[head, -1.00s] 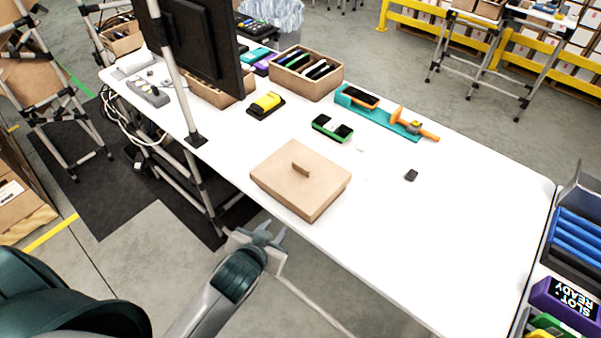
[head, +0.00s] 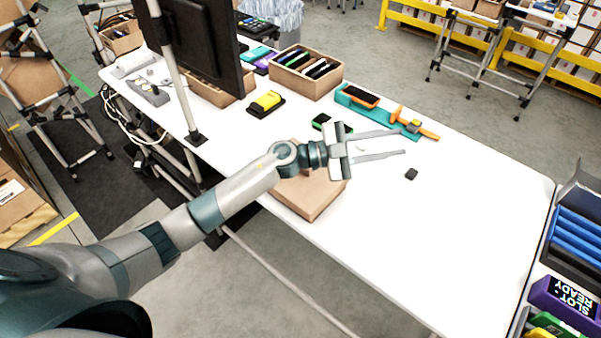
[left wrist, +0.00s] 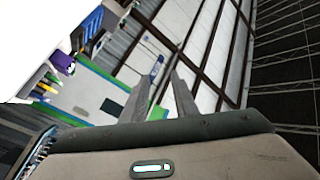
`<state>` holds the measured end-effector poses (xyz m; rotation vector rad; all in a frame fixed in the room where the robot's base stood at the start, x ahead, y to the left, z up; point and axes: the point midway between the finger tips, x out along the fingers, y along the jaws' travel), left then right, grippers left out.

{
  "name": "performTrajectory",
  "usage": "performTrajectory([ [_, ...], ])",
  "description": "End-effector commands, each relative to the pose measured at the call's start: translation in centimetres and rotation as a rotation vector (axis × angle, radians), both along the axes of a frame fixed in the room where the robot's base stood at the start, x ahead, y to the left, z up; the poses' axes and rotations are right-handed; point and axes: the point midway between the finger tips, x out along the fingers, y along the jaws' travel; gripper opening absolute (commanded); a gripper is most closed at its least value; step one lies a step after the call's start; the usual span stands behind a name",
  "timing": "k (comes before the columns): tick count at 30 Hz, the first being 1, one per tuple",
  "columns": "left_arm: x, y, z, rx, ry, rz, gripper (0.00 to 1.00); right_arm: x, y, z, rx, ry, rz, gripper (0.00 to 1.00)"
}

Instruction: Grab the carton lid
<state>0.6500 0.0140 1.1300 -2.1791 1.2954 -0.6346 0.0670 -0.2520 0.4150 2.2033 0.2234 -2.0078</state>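The carton (head: 318,200) with its lid stands on the white table, tan and closed in the earlier head view. My left arm now covers most of it, including nearly all of the lid and its handle; the carton's front right corner shows below the arm. My left gripper (head: 402,142) is open, its two long fingers spread and pointing right, above the table and past the carton. Nothing is between the fingers. In the left wrist view the fingers (left wrist: 160,92) also show apart and empty, and the carton does not show. My right gripper is not in view.
A green and black device (head: 322,121) sits partly behind my gripper. A teal tray (head: 352,103) with orange tools lies behind it. A small black item (head: 411,174) lies to the right. A monitor (head: 200,45) stands at the left. The table's right front is clear.

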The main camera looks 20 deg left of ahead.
Motion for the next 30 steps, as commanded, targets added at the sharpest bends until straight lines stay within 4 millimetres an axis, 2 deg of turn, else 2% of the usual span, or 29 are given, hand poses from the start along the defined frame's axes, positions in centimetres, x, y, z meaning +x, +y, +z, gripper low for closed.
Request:
performTrajectory([
  [4, 0.5, 0.7, -3.3, 0.266, 0.047, -0.198, 0.27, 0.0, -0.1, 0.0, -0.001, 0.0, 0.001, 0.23],
  [7, 1.0, 3.2, -6.1, 0.468, 0.13, -0.293, 0.27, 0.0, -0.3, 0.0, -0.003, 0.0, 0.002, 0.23],
  [11, 1.9, 9.1, -8.9, 0.738, 0.288, -0.353, 0.27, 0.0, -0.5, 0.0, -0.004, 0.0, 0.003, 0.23],
  [13, 2.4, 12.7, -9.7, 0.868, 0.384, -0.357, 0.27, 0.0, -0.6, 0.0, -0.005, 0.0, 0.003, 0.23],
  [15, 2.7, 16.4, -10.0, 0.979, 0.477, -0.347, 0.27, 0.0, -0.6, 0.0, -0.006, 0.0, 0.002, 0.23],
  [18, 2.9, 20.6, -9.8, 1.097, 0.591, -0.32, 0.27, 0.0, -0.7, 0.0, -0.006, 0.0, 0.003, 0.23],
  [21, 2.8, 23.5, -9.5, 1.17, 0.671, -0.297, 0.27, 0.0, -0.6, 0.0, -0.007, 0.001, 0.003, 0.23],
  [25, 2.8, 25.0, -9.3, 1.208, 0.716, -0.281, 0.27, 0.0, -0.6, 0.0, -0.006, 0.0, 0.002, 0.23],
  [30, 2.7, 25.2, -9.3, 1.211, 0.721, -0.281, 0.27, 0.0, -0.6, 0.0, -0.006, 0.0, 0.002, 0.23],
])
